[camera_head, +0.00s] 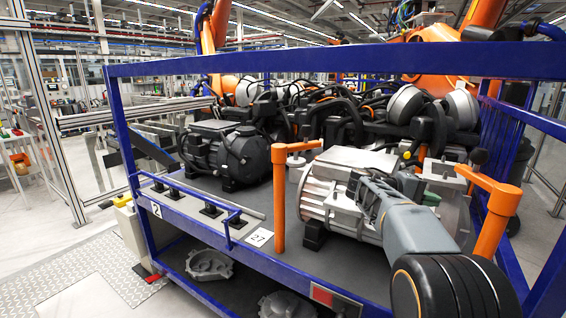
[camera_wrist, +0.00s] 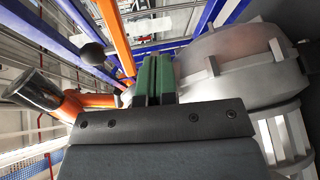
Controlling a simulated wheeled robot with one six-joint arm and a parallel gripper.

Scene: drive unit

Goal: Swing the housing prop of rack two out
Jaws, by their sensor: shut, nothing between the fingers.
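Two orange props stand at the front edge of the blue rack (camera_head: 360,65). The left prop (camera_head: 280,200) is an upright post with a short arm bent right; the right prop (camera_head: 496,212) has an arm slanting up to the left. Which one is the housing prop I cannot tell. The silver housing (camera_head: 340,165) lies between them. My gripper (camera_head: 356,186) is in front of the housing, between the props. Its green fingers (camera_wrist: 153,78) are shut and empty. In the wrist view an orange prop with a dark metal end (camera_wrist: 75,102) lies left of the fingers, apart from them.
A black drive unit (camera_head: 225,152) sits left on the shelf. Plates read 2 (camera_head: 156,210) and 27 (camera_head: 259,238). A black knob (camera_wrist: 93,54) is near my fingers in the wrist view. Castings (camera_head: 208,265) lie on the lower shelf. Floor at left is clear.

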